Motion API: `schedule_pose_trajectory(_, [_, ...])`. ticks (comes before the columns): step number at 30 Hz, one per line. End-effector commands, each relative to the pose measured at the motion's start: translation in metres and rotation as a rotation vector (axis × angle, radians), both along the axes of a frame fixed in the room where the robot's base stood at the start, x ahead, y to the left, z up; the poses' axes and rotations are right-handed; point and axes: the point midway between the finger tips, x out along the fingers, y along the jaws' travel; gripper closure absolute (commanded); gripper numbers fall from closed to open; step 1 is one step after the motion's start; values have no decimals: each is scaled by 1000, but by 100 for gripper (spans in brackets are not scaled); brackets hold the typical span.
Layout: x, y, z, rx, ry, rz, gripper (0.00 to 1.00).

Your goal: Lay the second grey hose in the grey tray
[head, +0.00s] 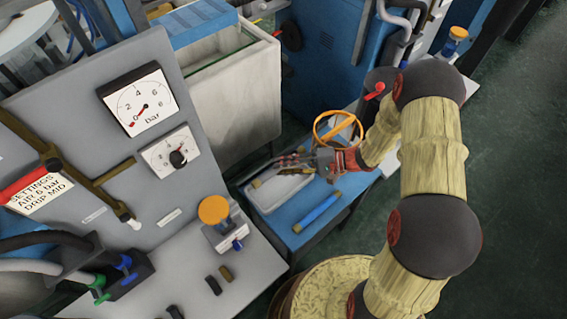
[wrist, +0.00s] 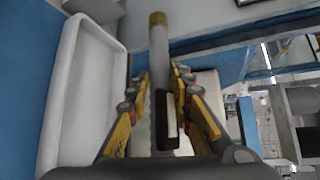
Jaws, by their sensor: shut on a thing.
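A grey hose (wrist: 159,55) with a brass end stands out between the fingers of my gripper (wrist: 163,82) in the wrist view. My gripper (head: 312,163) is shut on it, over the small blue table in the head view. The pale grey tray (head: 287,196) lies on that table, below and beside my fingers. In the wrist view the tray (wrist: 52,125) is on the left, and the hose is right of its rim. The visible part of the tray's floor looks bare there; my gripper and the hose hide part of it in the head view.
A blue hose (head: 317,212) lies on the blue table (head: 277,226) in front of the tray. An orange ring (head: 318,126) shows behind my gripper. A grey panel with gauges (head: 139,100) stands at left, and a pale tank (head: 235,105) behind.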

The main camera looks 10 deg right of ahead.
Motion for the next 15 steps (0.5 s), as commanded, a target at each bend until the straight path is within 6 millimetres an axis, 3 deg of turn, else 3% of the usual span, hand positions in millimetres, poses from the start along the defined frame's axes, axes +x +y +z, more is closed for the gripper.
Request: schedule_pose_trajectory(15, [1,0,-45,0,0,-1,100])
